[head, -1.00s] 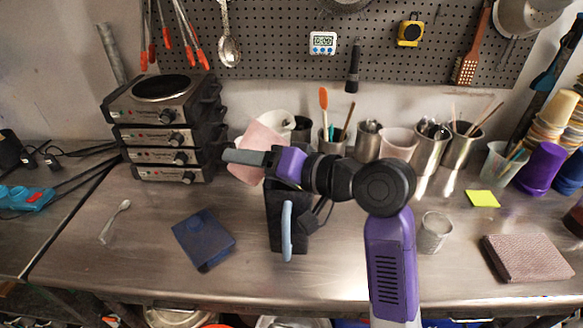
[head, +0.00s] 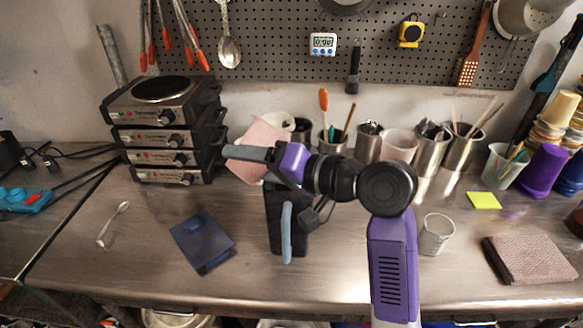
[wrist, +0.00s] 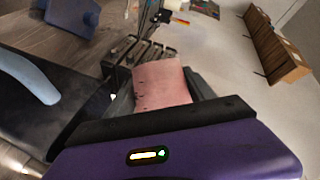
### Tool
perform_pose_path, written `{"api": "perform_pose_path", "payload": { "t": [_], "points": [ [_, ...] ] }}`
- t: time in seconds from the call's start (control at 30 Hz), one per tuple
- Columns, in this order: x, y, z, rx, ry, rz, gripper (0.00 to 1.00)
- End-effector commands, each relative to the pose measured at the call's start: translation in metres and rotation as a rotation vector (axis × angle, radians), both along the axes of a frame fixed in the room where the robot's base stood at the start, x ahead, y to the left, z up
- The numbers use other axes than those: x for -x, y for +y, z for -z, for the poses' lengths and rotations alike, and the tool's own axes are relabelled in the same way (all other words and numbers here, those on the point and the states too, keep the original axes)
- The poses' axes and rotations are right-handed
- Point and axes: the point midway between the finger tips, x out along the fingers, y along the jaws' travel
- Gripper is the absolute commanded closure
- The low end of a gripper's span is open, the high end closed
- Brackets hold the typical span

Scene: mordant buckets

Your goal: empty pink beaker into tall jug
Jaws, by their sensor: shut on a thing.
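The pink beaker (head: 256,138) is held tilted in my gripper (head: 246,155), above and to the left of the tall jug. In the wrist view the pink beaker (wrist: 161,84) sits between the fingers. The tall jug (head: 273,222) is black with a pale blue handle (head: 286,232) facing the front, and stands upright on the bench. In the wrist view the jug (wrist: 60,105) is at the left, its handle (wrist: 27,76) in front. The beaker's contents and the jug's inside are hidden.
Stacked hotplates (head: 160,130) stand at the back left. Several containers of tools (head: 368,143) line the back wall.

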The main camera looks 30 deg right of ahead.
Motion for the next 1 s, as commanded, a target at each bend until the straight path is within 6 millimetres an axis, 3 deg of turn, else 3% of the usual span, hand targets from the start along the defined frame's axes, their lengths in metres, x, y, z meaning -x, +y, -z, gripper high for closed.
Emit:
{"api": "perform_pose_path", "payload": {
  "t": [1.0],
  "points": [
    [0.0000, -0.0003, -0.0067, -0.130, 0.024, 0.000, 0.82]
  ]
}}
